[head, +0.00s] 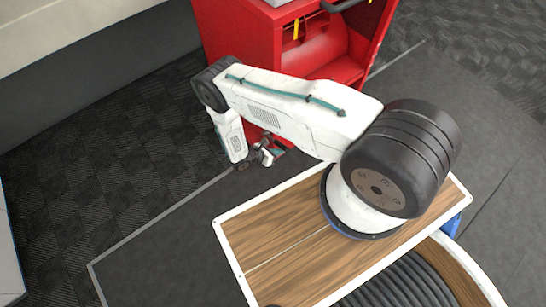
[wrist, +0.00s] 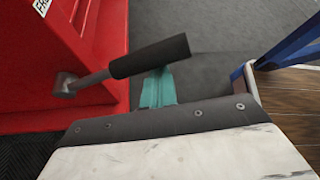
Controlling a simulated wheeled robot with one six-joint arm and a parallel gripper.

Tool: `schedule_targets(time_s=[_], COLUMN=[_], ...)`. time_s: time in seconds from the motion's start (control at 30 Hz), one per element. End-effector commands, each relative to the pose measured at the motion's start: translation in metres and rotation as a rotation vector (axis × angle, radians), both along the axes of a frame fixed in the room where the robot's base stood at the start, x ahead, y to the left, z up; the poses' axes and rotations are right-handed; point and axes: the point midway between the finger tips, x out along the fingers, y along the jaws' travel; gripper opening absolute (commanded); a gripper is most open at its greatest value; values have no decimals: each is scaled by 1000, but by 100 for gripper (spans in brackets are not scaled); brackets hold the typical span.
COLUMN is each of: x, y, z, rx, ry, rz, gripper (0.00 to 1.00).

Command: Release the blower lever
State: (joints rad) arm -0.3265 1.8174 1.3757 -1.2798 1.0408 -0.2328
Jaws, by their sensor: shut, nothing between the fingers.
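The lever (wrist: 150,56), a grey metal rod with a thick black grip, juts from a pivot on the side of the red machine in the wrist view. The rod slopes up to the right and its grip crosses above the teal fingers of my gripper (wrist: 158,88). The fingers are shut and empty, close to the grip's underside as pictured. I cannot tell whether they touch it. In the head view my gripper (head: 264,154) is small, low beside the red machine (head: 225,35), and the lever cannot be made out there.
The red machine's side wall (wrist: 70,45) fills the left of the wrist view, with a white label (wrist: 41,5) partly cut off. In the head view a dark opening with a red rounded drum (head: 315,50) faces this way. Grey floor (head: 150,250) lies clear to the left.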

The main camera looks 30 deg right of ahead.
Motion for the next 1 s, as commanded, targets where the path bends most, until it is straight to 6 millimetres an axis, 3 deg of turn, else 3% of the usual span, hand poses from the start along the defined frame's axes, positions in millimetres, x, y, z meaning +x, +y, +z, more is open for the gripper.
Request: schedule_targets(time_s=[0.4, 1.0], x=[17, 26], y=[4, 5], z=[32, 41], rx=[0, -3], ry=[-3, -10], rz=[1, 3], gripper=[0, 0])
